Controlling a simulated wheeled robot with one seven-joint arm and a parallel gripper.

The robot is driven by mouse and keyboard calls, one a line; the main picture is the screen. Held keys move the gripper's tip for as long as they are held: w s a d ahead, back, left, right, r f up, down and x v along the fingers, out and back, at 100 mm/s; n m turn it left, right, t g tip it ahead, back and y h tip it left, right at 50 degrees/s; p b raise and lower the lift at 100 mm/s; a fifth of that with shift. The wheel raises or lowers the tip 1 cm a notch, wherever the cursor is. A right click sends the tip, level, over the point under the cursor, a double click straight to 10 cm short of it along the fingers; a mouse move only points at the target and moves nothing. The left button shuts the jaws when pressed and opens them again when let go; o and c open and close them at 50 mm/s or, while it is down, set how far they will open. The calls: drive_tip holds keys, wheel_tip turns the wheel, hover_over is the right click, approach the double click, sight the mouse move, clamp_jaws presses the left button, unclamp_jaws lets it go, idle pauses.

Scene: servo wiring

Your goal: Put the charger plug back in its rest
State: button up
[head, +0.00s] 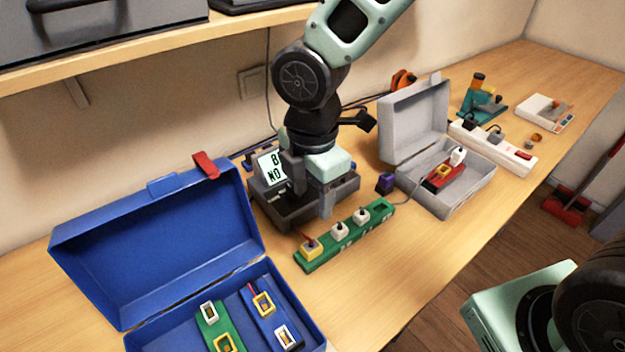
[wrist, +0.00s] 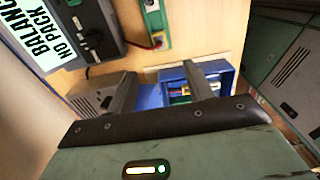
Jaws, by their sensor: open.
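The dark grey charger (head: 285,210) stands against the wall side of the bench, its tilted display reading partly "NO". In the wrist view its display (wrist: 52,38) reads "BALANCE NO PACK". A black plug-like piece (wrist: 92,42) sits on the charger's face there, and a dark cable runs below it; I cannot tell surely whether it is the charger plug or its rest. A small dark purple block (head: 385,183) stands beside the grey case. My gripper (head: 309,195) is over the charger, hiding part of it. In the wrist view its fingers (wrist: 160,70) are apart with nothing between them.
A green strip (head: 345,235) with several connectors lies in front of the charger. An open blue case (head: 165,225) is at left, an open grey case (head: 415,120) at right. A white power strip (head: 510,155) lies farther right.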

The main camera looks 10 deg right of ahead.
drive_tip(key=shift+r, duration=1.05)
